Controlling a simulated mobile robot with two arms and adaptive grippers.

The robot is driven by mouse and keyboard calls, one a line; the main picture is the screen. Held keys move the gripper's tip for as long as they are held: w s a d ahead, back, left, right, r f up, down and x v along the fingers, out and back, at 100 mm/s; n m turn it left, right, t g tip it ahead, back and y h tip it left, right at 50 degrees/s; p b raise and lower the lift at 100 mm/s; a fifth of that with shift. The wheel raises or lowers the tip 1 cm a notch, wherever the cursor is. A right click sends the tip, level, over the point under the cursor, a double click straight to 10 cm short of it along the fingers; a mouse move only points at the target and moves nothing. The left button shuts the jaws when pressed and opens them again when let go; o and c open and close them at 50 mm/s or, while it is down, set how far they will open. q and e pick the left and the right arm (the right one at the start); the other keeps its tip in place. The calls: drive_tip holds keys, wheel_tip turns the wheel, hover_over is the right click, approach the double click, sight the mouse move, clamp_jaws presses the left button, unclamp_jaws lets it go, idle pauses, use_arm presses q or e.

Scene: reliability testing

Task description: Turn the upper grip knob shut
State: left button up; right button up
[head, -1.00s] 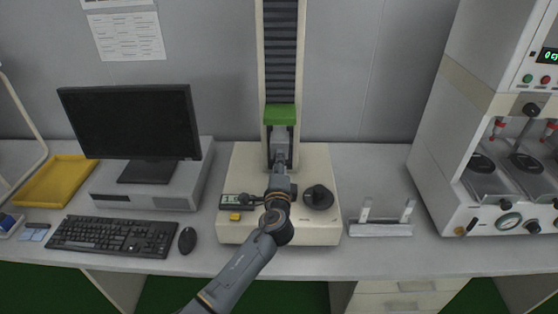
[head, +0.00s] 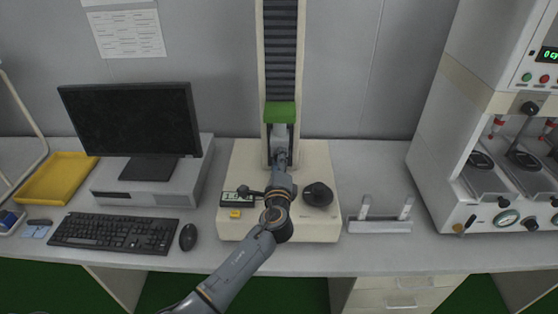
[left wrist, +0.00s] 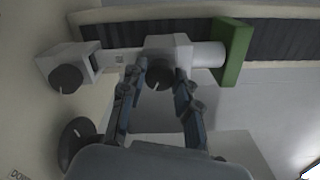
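The tensile tester has a tall column with a green block (head: 280,112). In the left wrist view, the white upper grip (left wrist: 181,50) sits beside the green block (left wrist: 231,52). Its dark round upper knob (left wrist: 160,76) shows between the fingertips of my left gripper (left wrist: 160,70). The fingers are apart, one on each side of the knob; I cannot tell if they touch it. In the head view, my left gripper (head: 280,160) is in front of the column and hides the knob. The lower grip's dark knob (left wrist: 67,79) is to the left. My right gripper is not seen.
A black dial (head: 318,194) stands on the tester's cream base (head: 322,226), right of my left arm. A small display (head: 236,198) is on its left. A monitor (head: 130,120) and keyboard (head: 115,233) are left, a white holder (head: 380,226) right.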

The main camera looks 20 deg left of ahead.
use_arm(q)
drive_tip(key=o, duration=0.4)
drive_tip(key=v, duration=1.2)
